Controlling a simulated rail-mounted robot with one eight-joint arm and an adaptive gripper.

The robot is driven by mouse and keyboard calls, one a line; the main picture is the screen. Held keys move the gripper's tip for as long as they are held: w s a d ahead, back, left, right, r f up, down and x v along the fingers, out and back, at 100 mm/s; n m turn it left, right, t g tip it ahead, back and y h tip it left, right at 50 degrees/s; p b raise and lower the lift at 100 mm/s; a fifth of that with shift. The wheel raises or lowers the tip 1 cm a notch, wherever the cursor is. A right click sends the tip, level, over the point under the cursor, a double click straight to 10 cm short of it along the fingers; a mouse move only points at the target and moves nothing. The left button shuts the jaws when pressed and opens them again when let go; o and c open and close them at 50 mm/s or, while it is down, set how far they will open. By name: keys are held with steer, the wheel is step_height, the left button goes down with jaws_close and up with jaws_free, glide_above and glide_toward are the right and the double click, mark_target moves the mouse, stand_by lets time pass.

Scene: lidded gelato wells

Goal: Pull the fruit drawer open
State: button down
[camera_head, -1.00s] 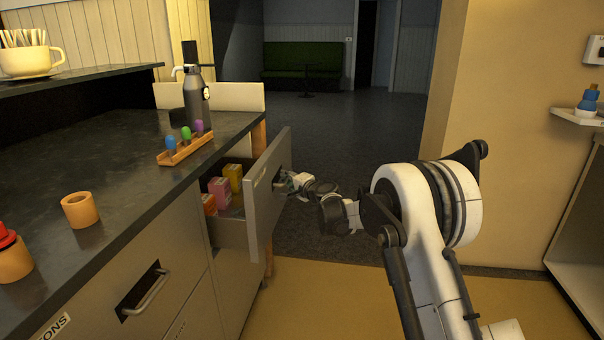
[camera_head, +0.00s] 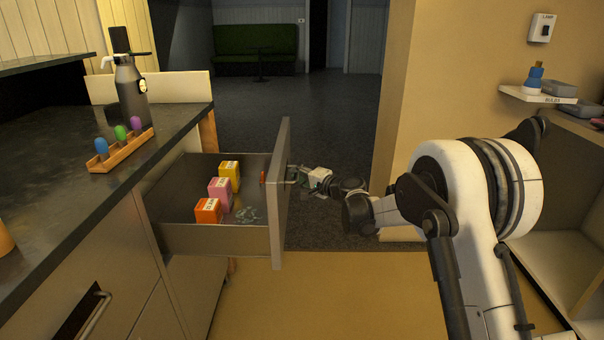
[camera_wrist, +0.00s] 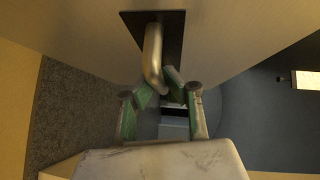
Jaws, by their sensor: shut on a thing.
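The drawer (camera_head: 213,240) stands well out from the counter, with its inside in view. It holds an orange box (camera_head: 208,211), a pink box (camera_head: 220,190), a yellow box (camera_head: 230,173) and a small pile of clear pieces (camera_head: 246,215). My gripper (camera_head: 303,176) is at the outer face of the drawer front, at its handle. In the wrist view the metal bar handle (camera_wrist: 153,58) comes out of a dark recess plate, and my gripper's green-padded fingers (camera_wrist: 160,92) are shut on its lower end. Any label on the drawer front is hidden from view.
A dark counter (camera_head: 60,190) carries a wooden rack (camera_head: 122,151) with coloured-topped sticks and a grey bottle (camera_head: 131,90). Another drawer handle (camera_head: 95,315) is at lower left. A wall shelf (camera_head: 538,95) is at right.

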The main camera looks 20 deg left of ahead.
steer(key=shift+d, duration=0.1)
steer(key=c, duration=1.8)
jaws_free()
steer(key=shift+o, duration=0.2)
steer(key=v, duration=1.2)
steer(key=shift+r, duration=0.1)
